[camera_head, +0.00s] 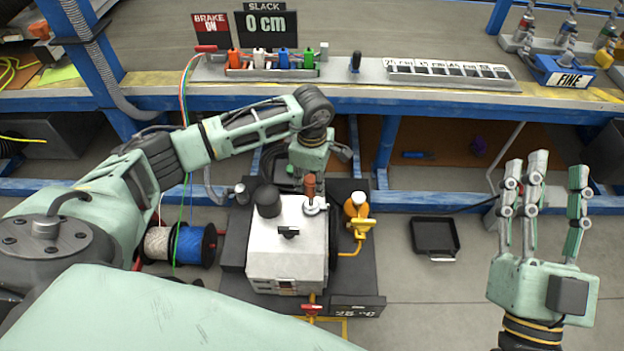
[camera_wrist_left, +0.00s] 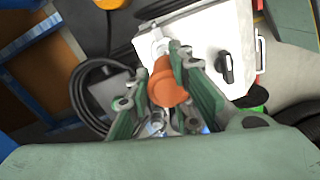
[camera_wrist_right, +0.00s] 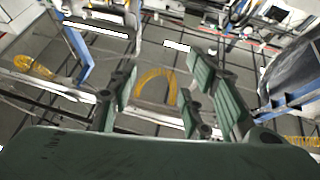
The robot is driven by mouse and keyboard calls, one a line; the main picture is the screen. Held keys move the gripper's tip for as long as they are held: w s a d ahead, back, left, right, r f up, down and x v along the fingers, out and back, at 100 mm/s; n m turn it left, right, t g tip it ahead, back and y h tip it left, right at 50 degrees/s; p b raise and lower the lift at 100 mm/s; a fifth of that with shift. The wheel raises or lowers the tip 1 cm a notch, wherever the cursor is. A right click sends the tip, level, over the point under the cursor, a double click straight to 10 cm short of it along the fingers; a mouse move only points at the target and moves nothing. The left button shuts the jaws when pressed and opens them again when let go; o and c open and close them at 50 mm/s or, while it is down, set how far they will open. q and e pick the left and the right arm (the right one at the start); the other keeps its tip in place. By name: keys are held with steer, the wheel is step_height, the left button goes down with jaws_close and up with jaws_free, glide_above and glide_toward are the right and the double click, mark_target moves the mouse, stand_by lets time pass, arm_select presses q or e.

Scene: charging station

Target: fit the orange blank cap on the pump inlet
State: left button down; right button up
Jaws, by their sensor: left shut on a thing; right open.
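The white pump (camera_head: 287,245) stands on a dark base on the floor, and its white housing also shows in the left wrist view (camera_wrist_left: 205,35). A round metal fitting, seemingly the inlet (camera_head: 315,206), is at the top right of the housing. My left gripper (camera_head: 308,172) is above the pump's back right, shut on the orange blank cap (camera_wrist_left: 166,84). The cap (camera_head: 310,184) hangs directly over the fitting; I cannot tell whether they touch. The fingers hide part of the cap. My right gripper (camera_head: 541,185) is open and empty, well right of the pump.
A yellow valve fitting (camera_head: 357,208) stands close right of the pump, and a black knob (camera_head: 267,200) on its left top. Wire spools (camera_head: 190,245) lie left. A black tray (camera_head: 435,236) lies on clear floor right. The blue-framed workbench (camera_head: 400,100) runs behind.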

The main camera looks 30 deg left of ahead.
arm_select(q)
steer(key=shift+f, duration=0.15)
arm_select(e)
steer(key=shift+s+r+t, duration=0.25)
steer(key=shift+r+t, duration=0.05)
steer(key=shift+r, duration=0.1)
arm_select(q)
steer(key=shift+f+b, duration=0.5)
steer(key=shift+f, duration=0.15)
arm_select(e)
steer(key=shift+s+d+r+t+y, duration=0.1)
steer(key=shift+s+r+t+y, duration=0.5)
steer(key=shift+s+r+t, duration=0.8)
